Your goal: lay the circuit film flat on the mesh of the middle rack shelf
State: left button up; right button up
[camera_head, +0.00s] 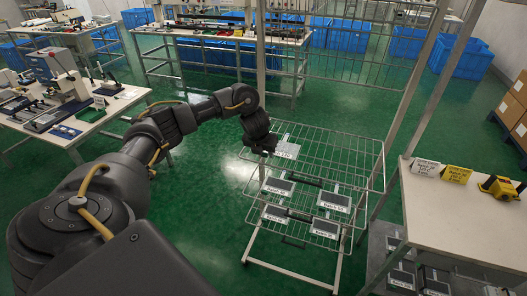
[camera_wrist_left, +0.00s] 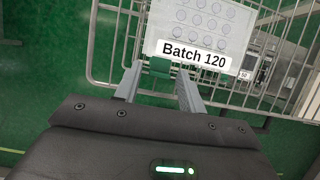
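The circuit film (camera_head: 288,150) is a pale sheet at the far left part of the rack (camera_head: 345,160). In the left wrist view the film (camera_wrist_left: 200,22) shows rows of round key marks, a "Batch 120" label and a dark green tab (camera_wrist_left: 160,67) at its near edge. My left gripper (camera_head: 268,146) is at the film's left edge. In the left wrist view its fingers (camera_wrist_left: 160,82) stand apart on either side of the tab, with gaps visible. I cannot tell whether the film rests on the mesh or which shelf is under it. My right gripper is not in view.
Several dark labelled panels, one here (camera_head: 335,201), lie on the rack's wire shelves. A table (camera_head: 460,215) with white and yellow cards and a yellow device stands at right. A workbench (camera_head: 85,130) is at left. Rack posts rise close by.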

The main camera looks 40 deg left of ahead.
pick_arm(q)
jog(key=shift+o, duration=0.5)
jog(key=shift+s+d+r, duration=0.1)
jog(key=shift+r, duration=0.25)
jog(key=p+v, duration=0.3)
jog(key=v, duration=0.7)
